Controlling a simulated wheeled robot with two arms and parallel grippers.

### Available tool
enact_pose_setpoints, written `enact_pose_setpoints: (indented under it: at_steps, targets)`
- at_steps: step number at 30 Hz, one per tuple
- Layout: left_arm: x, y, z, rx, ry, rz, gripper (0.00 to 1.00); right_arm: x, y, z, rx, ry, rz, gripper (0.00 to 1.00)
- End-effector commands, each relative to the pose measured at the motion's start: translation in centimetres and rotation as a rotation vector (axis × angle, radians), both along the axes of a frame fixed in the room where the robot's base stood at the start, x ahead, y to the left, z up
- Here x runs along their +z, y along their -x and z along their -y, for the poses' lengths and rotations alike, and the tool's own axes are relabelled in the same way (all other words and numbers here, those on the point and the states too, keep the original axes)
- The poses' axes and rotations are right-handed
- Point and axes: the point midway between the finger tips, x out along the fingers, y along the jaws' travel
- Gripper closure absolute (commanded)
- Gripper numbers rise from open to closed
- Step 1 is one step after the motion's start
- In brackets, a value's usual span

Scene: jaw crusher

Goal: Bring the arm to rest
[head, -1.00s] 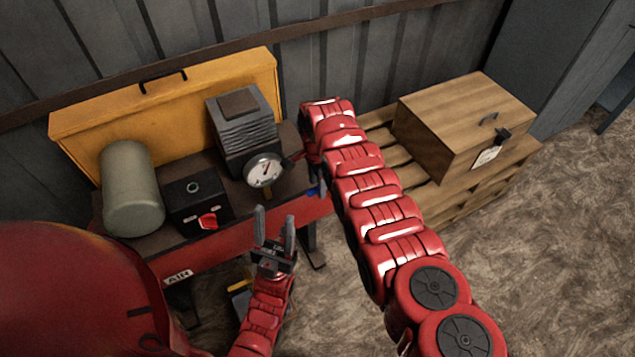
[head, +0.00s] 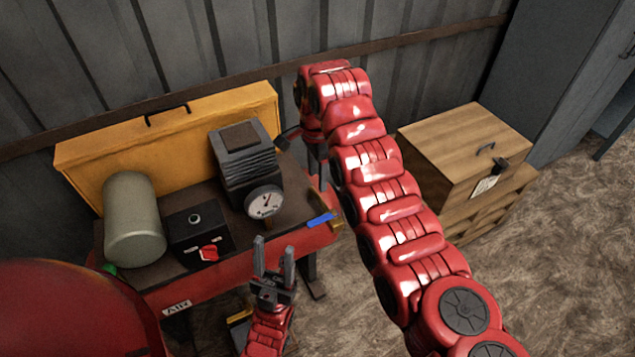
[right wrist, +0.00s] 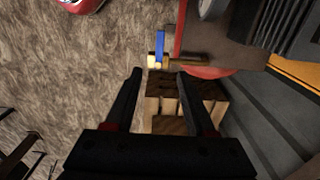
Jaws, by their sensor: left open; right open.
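My right arm (head: 385,190) is a thick red segmented arm that comes in from the lower right and reaches up beside the red bench. Its gripper is mostly hidden behind the arm in the head view. In the right wrist view, my right gripper (right wrist: 161,80) is open, with nothing between its fingers. The blue valve handle (head: 321,220) on the bench's right end is apart from it; the handle also shows in the right wrist view (right wrist: 159,43). My left gripper (head: 273,262) is open and empty in front of the bench's front edge.
The bench holds a grey-green tank (head: 133,215), a black box with a red knob (head: 200,238), a finned machine with a gauge (head: 243,165) and a yellow panel (head: 190,115) behind. A wooden box (head: 465,150) stands on pallets at right. Bare floor (head: 540,270) lies front right.

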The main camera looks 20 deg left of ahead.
Motion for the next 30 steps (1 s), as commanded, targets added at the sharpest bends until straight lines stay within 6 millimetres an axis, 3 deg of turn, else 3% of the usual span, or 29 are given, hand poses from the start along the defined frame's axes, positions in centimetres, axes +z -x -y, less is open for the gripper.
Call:
enact_pose_setpoints:
  at_steps: [20,23,27,30]
  targets:
    - [0.1,0.0,0.0,0.000,0.000,0.000,0.50,0.1,-0.4,-0.1,0.003,-0.012,0.013,0.45]
    - [0.1,0.0,0.0,0.000,0.000,0.000,0.50,-1.6,-2.6,-0.5,0.022,-0.071,0.077,0.45]
    - [0.1,0.0,0.0,0.000,0.000,0.000,0.50,-5.8,-8.7,-1.1,0.075,-0.219,0.296,0.45]
    - [0.1,0.0,0.0,0.000,0.000,0.000,0.50,-7.8,-13.7,-0.2,0.113,-0.306,0.530,0.45]
